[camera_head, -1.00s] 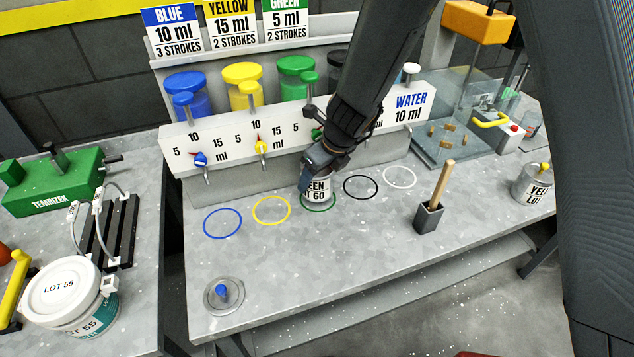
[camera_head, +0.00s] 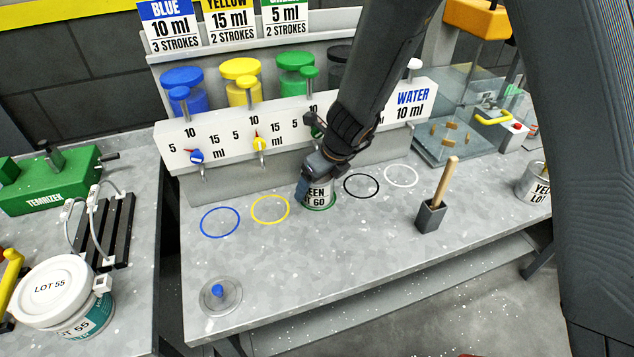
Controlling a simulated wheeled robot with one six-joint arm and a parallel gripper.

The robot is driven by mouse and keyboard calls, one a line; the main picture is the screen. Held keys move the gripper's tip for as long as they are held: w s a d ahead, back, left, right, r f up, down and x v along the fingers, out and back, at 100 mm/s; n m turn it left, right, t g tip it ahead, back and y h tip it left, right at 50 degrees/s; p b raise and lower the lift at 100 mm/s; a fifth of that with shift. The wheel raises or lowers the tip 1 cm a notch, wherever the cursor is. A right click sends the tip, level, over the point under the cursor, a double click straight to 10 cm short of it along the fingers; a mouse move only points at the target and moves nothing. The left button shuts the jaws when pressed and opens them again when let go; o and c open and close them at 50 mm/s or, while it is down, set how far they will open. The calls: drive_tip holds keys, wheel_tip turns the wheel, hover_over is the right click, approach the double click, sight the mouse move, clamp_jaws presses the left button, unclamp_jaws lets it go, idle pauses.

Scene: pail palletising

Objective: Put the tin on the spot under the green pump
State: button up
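A white tin (camera_head: 319,196) with a dark-lettered label reading partly "EEN" and "60" stands upright inside the green ring (camera_head: 333,204) on the bench. The green pump (camera_head: 297,77) is above and behind it. My gripper (camera_head: 316,181) is at the top of the tin, coming down from the upper right. It covers the tin's upper part, and its fingers are too hidden to tell whether they hold it.
Blue (camera_head: 220,222), yellow (camera_head: 270,209), black (camera_head: 361,186) and white (camera_head: 401,175) rings mark the bench. A dark holder with a wooden-handled tool (camera_head: 431,215) stands right. The front middle is clear.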

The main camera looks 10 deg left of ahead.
drive_tip(key=shift+r, duration=0.1)
drive_tip(key=shift+d+r+p, duration=0.1)
drive_tip(key=shift+r+p, duration=0.2)
drive_tip(key=shift+r, duration=0.05)
drive_tip(key=p+v, duration=0.4)
drive_tip(key=v, duration=0.7)
drive_tip(key=s+d+r+n+h, duration=0.1)
drive_tip(key=s+d+n, duration=0.3)
drive_tip(key=d+n, duration=0.4)
drive_tip(key=s+d+r+n+h, duration=0.1)
drive_tip(key=s+d+r+n, duration=0.1)
drive_tip(key=s+d+n, duration=0.3)
drive_tip(key=s+d+r+n+g+h, duration=0.1)
drive_tip(key=s+d+n, duration=0.3)
drive_tip(key=d+n, duration=0.8)
drive_tip(key=d+r, duration=0.1)
drive_tip(key=d, duration=0.2)
drive_tip(key=shift+s+d+r+h, duration=0.15)
drive_tip(key=shift+s+d+h, duration=0.05)
drive_tip(key=shift+d+h, duration=0.2)
drive_tip(key=shift+a, duration=0.1)
wheel_tip(320, 180, down, 2)
drive_tip(key=shift+f+b, duration=0.15)
drive_tip(key=shift+b, duration=1.05)
